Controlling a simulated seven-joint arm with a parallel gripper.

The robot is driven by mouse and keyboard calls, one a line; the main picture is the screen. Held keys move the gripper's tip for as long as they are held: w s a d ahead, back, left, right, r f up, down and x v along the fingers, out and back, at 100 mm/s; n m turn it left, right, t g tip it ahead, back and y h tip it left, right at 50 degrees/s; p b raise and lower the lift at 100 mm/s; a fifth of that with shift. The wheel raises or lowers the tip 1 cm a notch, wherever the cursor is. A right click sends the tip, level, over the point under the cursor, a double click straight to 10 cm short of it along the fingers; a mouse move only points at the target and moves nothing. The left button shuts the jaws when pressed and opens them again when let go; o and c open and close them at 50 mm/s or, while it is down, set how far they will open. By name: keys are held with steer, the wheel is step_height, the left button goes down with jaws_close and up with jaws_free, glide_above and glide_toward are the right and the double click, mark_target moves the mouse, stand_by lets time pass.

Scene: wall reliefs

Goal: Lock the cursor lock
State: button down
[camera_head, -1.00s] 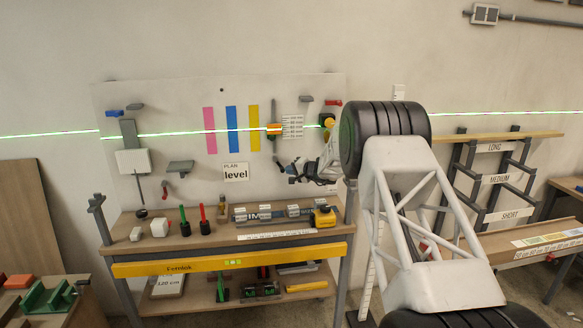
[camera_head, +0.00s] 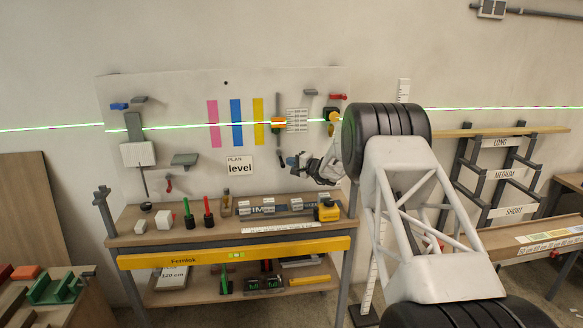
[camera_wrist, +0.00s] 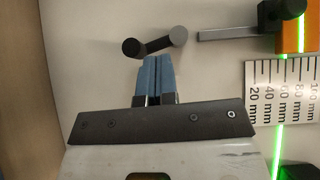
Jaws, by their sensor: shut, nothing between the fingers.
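The orange cursor (camera_head: 278,124) sits on a vertical grey rail on the wall board, crossed by the green laser line. It shows at the top right of the wrist view (camera_wrist: 290,38), with a black block (camera_wrist: 284,10) on it. A small lever (camera_wrist: 157,44) with a dark round knob lies left of the cursor there; in the head view it is below the rail (camera_head: 281,157). I cannot tell which part is the cursor lock. My gripper (camera_wrist: 158,58) is shut and empty, its blue fingertips just short of the lever in the picture; contact is unclear. It also shows in the head view (camera_head: 292,162).
A white millimetre scale (camera_wrist: 285,90) is beside the cursor. A "PLAN level" card (camera_head: 240,166) hangs left of my gripper. A workbench (camera_head: 130,228) with tools stands below.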

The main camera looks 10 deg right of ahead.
steer(key=s+r, duration=0.2)
steer(key=s, duration=1.4)
steer(key=shift+r, duration=0.25)
stand_by(0.5)
steer(key=s+a+r+n+g+h, duration=0.1)
steer(key=s+a+r+n+g, duration=0.2)
steer(key=s, duration=0.7)
steer(key=s+a+r+n+g+h, duration=0.1)
steer(key=s+a+r+g, duration=0.3)
steer(key=s, duration=0.7)
steer(key=s+a+r+n+g+h, duration=0.15)
steer(key=s+r, duration=0.35)
steer(key=s, duration=0.5)
steer(key=s+d+n+h, duration=0.1)
steer(key=s+d+h, duration=0.2)
steer(key=s, duration=0.8)
steer(key=s+d+f+n+g+h, duration=0.1)
steer(key=s+d+h, duration=0.2)
steer(key=s, duration=0.8)
steer(key=s+d+f+n+h, duration=0.1)
steer(key=s+d+h, duration=0.2)
steer(key=s, duration=0.8)
